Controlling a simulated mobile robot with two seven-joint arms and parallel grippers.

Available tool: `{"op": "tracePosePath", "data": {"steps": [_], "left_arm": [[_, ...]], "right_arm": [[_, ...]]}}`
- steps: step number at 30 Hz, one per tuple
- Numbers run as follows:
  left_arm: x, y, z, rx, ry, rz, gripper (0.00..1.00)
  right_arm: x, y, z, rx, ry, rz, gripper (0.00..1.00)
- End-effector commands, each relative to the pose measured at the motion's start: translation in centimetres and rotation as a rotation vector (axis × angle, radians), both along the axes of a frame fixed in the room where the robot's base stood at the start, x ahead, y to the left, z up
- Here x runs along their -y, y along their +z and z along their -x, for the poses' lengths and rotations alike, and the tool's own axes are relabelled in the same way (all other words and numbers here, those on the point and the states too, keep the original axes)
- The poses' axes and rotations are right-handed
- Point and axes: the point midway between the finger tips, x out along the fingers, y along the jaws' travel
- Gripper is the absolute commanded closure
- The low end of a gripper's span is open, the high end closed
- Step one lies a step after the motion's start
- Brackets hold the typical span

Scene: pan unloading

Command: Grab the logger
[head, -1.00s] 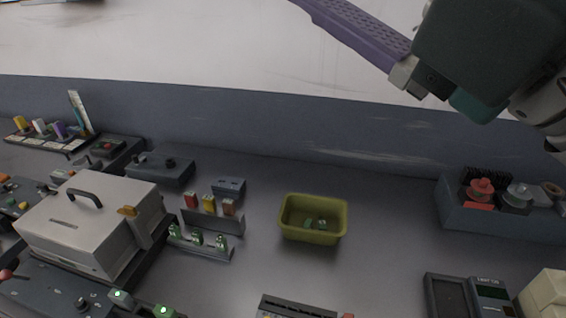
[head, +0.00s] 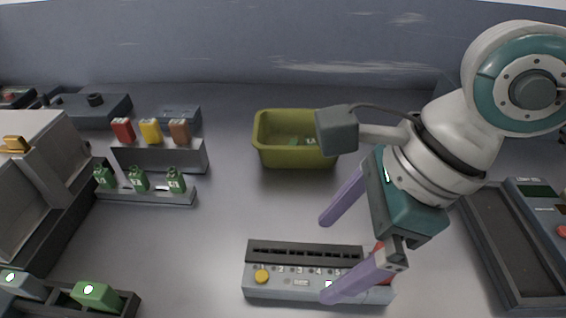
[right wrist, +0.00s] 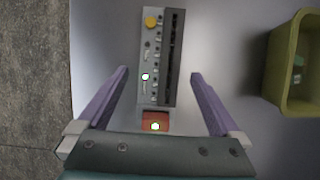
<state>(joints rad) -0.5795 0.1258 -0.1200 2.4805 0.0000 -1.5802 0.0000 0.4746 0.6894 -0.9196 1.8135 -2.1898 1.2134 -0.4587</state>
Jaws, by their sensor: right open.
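No part is legibly marked as the logger. The long grey numbered unit (head: 285,292) lies on the bench below my right gripper (head: 327,258). It has a dark slotted strip, a yellow knob (head: 262,275) and a red block (head: 386,268) at its right end, partly hidden by the gripper. In the right wrist view the unit (right wrist: 149,60) runs away between the spread fingers of the gripper (right wrist: 159,73), the red block (right wrist: 154,122) nearest the palm. The fingers are open and empty. Whether they touch the unit cannot be told. My left gripper is not in view.
An olive bin (head: 290,153) with small green pieces stands behind the unit. A dark tray (head: 515,255) lies at right. Small racks (head: 160,153), a pale lidded case (head: 40,150) and green blocks (head: 98,295) stand at left. Bench between left racks and bin is clear.

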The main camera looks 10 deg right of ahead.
Motion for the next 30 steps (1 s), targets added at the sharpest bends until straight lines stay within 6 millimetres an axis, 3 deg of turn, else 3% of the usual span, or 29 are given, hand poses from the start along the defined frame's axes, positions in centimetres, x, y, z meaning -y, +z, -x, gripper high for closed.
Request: {"op": "tracePosePath", "data": {"steps": [9,18,30], "left_arm": [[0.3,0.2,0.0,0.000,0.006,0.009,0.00],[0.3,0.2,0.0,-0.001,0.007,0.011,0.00],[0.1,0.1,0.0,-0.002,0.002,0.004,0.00]], "right_arm": [[-1.5,-4.3,-0.3,-0.004,0.000,-0.003,0.00],[-1.7,-4.8,-0.4,-0.001,0.001,-0.002,0.00],[-1.7,-4.8,-0.4,-0.002,0.000,-0.003,0.44]]}}
